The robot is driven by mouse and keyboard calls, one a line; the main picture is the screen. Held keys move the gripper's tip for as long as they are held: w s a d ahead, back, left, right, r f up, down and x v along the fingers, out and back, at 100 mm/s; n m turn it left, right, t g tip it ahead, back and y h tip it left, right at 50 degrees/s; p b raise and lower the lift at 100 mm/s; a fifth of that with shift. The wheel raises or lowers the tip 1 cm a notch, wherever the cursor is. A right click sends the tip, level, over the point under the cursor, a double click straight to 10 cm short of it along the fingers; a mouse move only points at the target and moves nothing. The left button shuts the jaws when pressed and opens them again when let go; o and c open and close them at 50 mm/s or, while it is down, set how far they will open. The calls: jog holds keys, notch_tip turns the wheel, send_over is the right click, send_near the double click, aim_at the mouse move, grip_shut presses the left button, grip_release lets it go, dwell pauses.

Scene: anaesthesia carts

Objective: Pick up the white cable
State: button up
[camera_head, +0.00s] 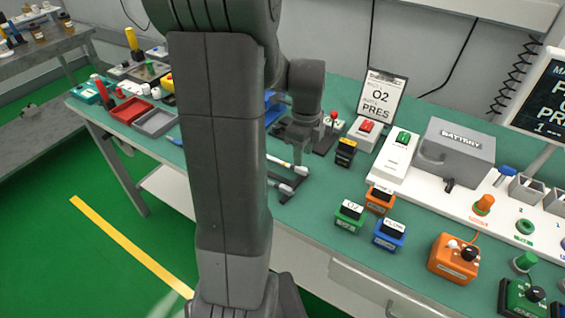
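Two slim white cable-like pieces lie near the front edge of the green table, just right of my arm. The lower white piece (285,188) lies on or beside dark strips. The left ends of both are hidden behind my arm, so I cannot tell whether they join or which is the white cable. My gripper (299,155) points down over the table by the right end of the upper piece. Its fingers are small and dark, so I cannot tell whether they are open or touching it.
Right of the gripper stand a yellow-black block (345,152), a red-knobbed lever (331,130) and an O2 sign (381,97). Green, blue and orange button boxes (388,234) line the front right. Red and grey trays (129,110) sit at left. Bare table lies between gripper and green box.

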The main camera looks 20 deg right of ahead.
aim_at(277, 160)
jog(key=f, duration=0.4)
jog(key=shift+a+f, duration=0.25)
jog(key=shift+a, duration=0.05)
jog(key=shift+c, duration=0.5)
grip_shut()
jog(key=shift+r, duration=0.15)
